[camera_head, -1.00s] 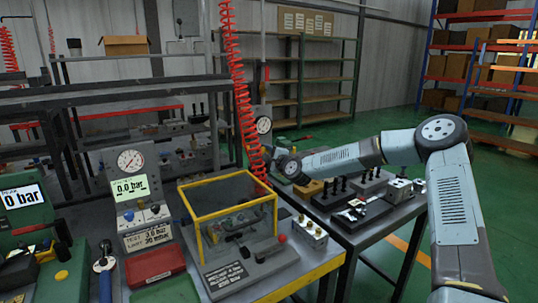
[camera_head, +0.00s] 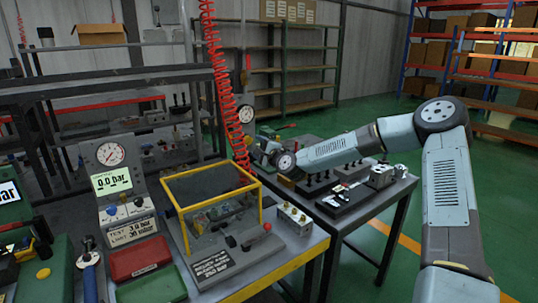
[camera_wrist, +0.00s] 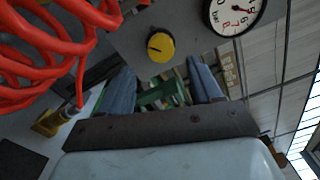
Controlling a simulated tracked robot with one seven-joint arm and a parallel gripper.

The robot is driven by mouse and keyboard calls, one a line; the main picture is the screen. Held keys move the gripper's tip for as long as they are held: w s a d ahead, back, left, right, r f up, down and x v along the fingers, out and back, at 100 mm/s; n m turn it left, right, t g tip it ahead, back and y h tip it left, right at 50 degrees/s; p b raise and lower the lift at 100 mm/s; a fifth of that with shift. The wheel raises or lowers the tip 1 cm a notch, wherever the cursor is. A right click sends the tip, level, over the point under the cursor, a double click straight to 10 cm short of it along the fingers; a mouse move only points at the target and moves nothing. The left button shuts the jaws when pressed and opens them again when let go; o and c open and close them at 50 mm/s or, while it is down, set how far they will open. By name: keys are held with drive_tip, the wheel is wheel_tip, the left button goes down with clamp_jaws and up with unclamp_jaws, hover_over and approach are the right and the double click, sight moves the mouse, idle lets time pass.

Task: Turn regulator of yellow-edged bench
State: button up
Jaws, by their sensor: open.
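A round yellow knob (camera_wrist: 160,47) with a dark pointer mark sits on a grey panel in the wrist view, below and left of a dial gauge (camera_wrist: 233,12). This gauge likely matches the one beside the red hose in the head view (camera_head: 246,114). The yellow-edged bench (camera_head: 285,268) fills the front of the head view. I cannot tell which bench the knob belongs to. My gripper (camera_wrist: 160,80) is open, its fingers apart with nothing held, below the knob in the picture. In the head view my gripper (camera_head: 260,148) is at the red hose, partly hidden.
A red coiled hose (camera_head: 226,95) hangs close to my gripper and fills the left of the wrist view (camera_wrist: 50,45). The bench carries a yellow-framed box (camera_head: 212,205), a gauge stand (camera_head: 112,170) and a red case (camera_head: 140,257). Several parts stand on the dark table (camera_head: 390,195).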

drive_tip(key=v, duration=0.8)
drive_tip(key=shift+s, duration=0.1)
